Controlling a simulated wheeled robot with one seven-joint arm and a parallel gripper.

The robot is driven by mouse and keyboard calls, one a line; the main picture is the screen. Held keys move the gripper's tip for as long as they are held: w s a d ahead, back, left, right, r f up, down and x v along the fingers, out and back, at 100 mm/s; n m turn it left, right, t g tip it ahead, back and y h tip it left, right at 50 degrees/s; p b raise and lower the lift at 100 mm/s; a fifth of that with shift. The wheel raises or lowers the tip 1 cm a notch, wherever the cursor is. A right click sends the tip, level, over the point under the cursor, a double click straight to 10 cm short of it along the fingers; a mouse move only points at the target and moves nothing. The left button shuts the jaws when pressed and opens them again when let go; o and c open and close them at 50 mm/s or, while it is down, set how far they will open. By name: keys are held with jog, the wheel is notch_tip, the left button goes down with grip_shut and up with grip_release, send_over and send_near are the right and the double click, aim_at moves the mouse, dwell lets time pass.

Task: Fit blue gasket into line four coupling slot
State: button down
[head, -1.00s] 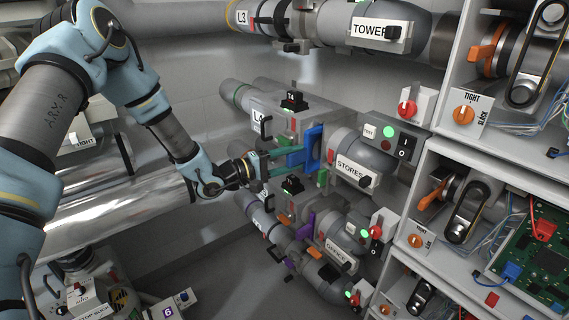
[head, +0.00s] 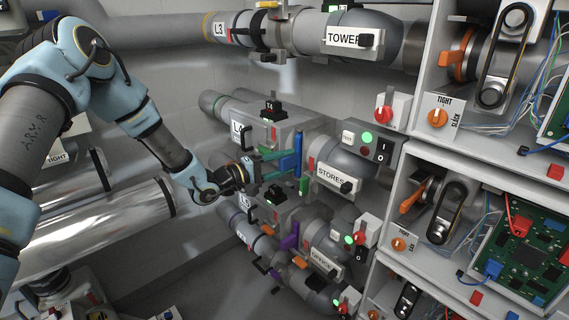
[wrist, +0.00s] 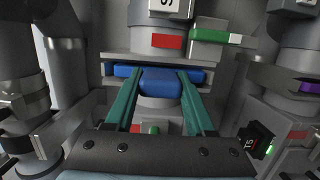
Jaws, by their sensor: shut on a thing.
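The blue gasket (head: 297,151) is at the gap in the line four pipe, left of the STORES label (head: 332,177). My gripper (head: 277,162) reaches it from the left, its teal fingers shut on the gasket's blue tab. In the wrist view the gasket (wrist: 158,82) lies crosswise between the grey coupling parts (wrist: 160,58), with a finger on each side of the tab. It looks at least partly inside the coupling slot; its full depth is hidden. The L4 label (head: 238,130) is partly hidden.
The L3 pipe with its TOWER label (head: 354,38) runs above. The L5 pipe (head: 262,243) runs below, with a purple piece (head: 289,237) at its coupling. Shelves with belts and circuit boards (head: 520,250) stand at the right. Black-handled clamps stick out nearby.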

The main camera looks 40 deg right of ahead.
jog(key=shift+d, duration=0.15)
jog(key=shift+c, duration=0.9)
grip_release()
jog(key=b+v, duration=0.3)
jog(key=v, duration=0.7)
jog(key=shift+a+b, duration=0.35)
jog(key=shift+a, duration=0.05)
